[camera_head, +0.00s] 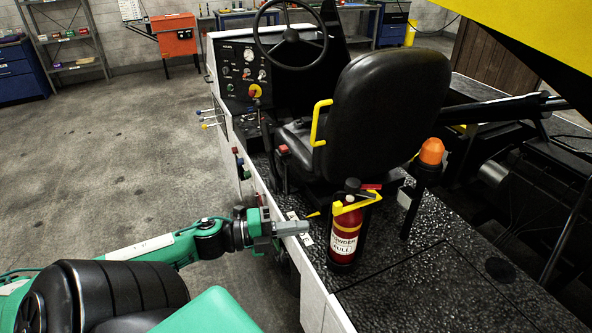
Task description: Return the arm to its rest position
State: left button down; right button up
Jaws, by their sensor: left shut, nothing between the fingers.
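My left arm (150,249) comes in from the lower left and reaches right, low beside the belt loader. Its left gripper (306,228) is shut and empty, just over the near edge of the vehicle's deck. The tip is left of the red fire extinguisher (343,247) and appears apart from it. My right gripper does not show.
The belt loader's black deck (420,290) carries a black seat (380,110), a steering wheel (290,42), a control panel (243,76) and an orange beacon (432,151). Levers (240,165) stick out along its white side. The concrete floor (110,160) on the left is clear.

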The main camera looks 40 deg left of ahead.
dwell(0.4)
pick_arm(q)
jog(key=a+f+n+y, duration=0.4)
jog(key=a+f+n, duration=0.15)
jog(key=f, duration=0.35)
jog(key=a+f+n+y, duration=0.35)
jog(key=a+f, duration=0.25)
jog(key=f, duration=0.3)
jog(key=s+a+f+n+g+y, duration=0.15)
jog(key=s+f+n, duration=0.25)
jog(key=f, duration=0.8)
jog(key=s+f+n+g+y, duration=0.2)
jog(key=s+f+n+y, duration=0.1)
jog(key=f, duration=0.8)
jog(key=s+d+f+n+g, duration=0.25)
jog(key=s+d+f, duration=0.35)
jog(key=f, duration=0.4)
jog(key=s+d+f+n+g, duration=0.25)
jog(key=s+d+f, duration=0.25)
jog(key=s+f, duration=0.4)
jog(key=s+d+f+g, duration=0.2)
jog(key=s+d+f, duration=0.2)
jog(key=s+d, duration=0.2)
jog(key=s+d+f+n+g+h, duration=0.1)
jog(key=s+d+f+g, duration=0.2)
jog(key=d, duration=0.4)
jog(key=s+f, duration=0.1)
jog(key=s, duration=0.1)
jog(key=shift+s+f+n+h, duration=0.3)
jog(key=shift+s+f, duration=0.05)
